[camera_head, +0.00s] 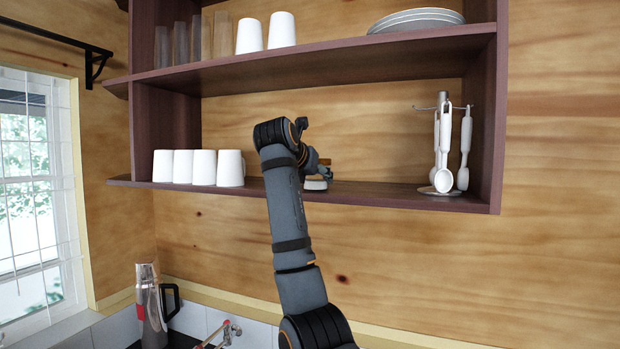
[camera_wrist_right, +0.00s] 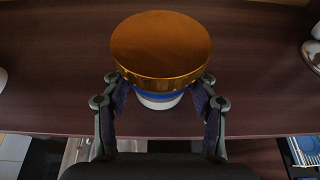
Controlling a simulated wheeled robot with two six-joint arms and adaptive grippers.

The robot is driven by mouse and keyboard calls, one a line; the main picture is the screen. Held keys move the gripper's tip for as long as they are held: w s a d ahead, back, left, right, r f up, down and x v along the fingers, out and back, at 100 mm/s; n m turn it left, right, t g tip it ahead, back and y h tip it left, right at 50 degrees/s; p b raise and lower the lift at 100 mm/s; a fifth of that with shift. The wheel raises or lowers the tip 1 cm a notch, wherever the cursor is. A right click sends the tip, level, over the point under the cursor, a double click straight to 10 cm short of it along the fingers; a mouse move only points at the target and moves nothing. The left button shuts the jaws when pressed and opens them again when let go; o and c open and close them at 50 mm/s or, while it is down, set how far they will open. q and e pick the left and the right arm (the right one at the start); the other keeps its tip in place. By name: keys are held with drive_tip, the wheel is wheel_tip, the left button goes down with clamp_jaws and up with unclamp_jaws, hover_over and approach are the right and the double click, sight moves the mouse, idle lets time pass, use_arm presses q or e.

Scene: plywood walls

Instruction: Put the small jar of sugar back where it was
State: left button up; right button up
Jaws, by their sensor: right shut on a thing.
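The small jar of sugar shows in the right wrist view as a round orange-gold lid (camera_wrist_right: 160,42) over a white body with a blue band. My right gripper (camera_wrist_right: 160,88) is shut on the jar, one finger on each side below the lid. In the head view, my right arm reaches up to the lower shelf (camera_head: 385,193), and the gripper (camera_head: 322,170) is at its middle. The jar's pale lower part (camera_head: 316,185) shows beside the arm, close to the shelf board. I cannot tell whether it touches the board. My left gripper is not in view.
Several white cups (camera_head: 200,168) stand on the lower shelf to the left. A utensil stand (camera_head: 442,150) is at its right end. The board between is clear. Glasses, cups and plates (camera_head: 416,20) are on the shelf above. A steel flask (camera_head: 150,300) stands below.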

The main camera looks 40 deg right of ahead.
drive_tip(key=o, duration=1)
drive_tip(key=shift+w+f, duration=0.15)
drive_tip(key=shift+w, duration=0.15)
drive_tip(key=shift+o, duration=1.9)
drive_tip(key=shift+s+d, duration=0.1)
drive_tip(key=shift+d, duration=0.05)
drive_tip(key=shift+s+d, duration=0.15)
drive_tip(key=shift+s, duration=0.35)
drive_tip(key=shift+s+r, duration=0.15)
drive_tip(key=shift+r, duration=0.1)
drive_tip(key=shift+a+r, duration=0.2)
drive_tip(key=shift+a, duration=0.15)
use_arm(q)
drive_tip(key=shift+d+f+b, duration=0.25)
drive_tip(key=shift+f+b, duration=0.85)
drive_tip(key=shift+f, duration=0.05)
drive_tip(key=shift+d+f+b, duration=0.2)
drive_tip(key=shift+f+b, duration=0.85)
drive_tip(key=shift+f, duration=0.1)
use_arm(e)
drive_tip(key=v, duration=1.1)
drive_tip(key=shift+a, duration=0.35)
